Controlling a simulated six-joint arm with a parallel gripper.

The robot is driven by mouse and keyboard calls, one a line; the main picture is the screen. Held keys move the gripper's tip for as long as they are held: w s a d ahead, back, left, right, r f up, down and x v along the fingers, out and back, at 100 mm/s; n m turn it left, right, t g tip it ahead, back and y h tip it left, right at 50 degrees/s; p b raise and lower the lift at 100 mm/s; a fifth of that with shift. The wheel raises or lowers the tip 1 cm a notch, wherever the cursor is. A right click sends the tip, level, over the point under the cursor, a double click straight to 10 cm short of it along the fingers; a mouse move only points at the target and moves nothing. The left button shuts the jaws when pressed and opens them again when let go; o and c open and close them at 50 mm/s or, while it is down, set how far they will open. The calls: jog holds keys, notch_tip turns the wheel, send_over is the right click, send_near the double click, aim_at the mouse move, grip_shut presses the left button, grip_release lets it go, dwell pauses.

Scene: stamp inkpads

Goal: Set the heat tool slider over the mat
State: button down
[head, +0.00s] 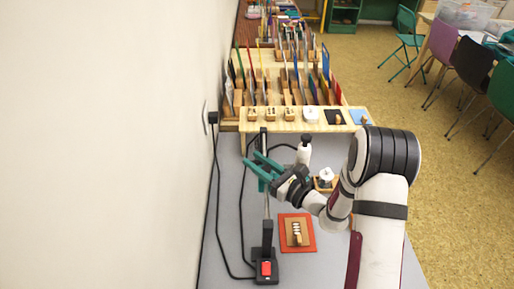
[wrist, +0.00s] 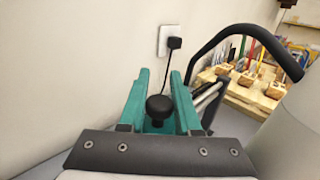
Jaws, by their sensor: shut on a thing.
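My gripper (head: 253,161), with teal fingers, is at the upright post (head: 267,212) of the heat tool stand. In the wrist view, its fingers are shut on a round black knob (wrist: 160,107), which looks like the slider's handle; the head view hides it. The stand's black base (head: 262,253) has a red switch (head: 266,268). The white heat tool (head: 304,150) with a dark tip shows just right of the gripper, above the table. The orange-red mat (head: 284,242) lies flat right of the post, with a wooden stamp block (head: 297,234) on it.
A wooden rack (head: 290,125) with stamps and inkpads crosses the back of the table. A small wooden holder with a white piece (head: 326,177) stands behind the mat, partly behind my arm. A black cord (head: 217,190) runs along the wall from a plug (head: 213,117).

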jog(key=s, duration=0.8)
jog(key=shift+s, duration=0.4)
jog(key=c, duration=0.6)
grip_release()
jog(key=v, duration=1.5)
jog(key=shift+s+d, duration=0.25)
jog(key=shift+d, duration=0.05)
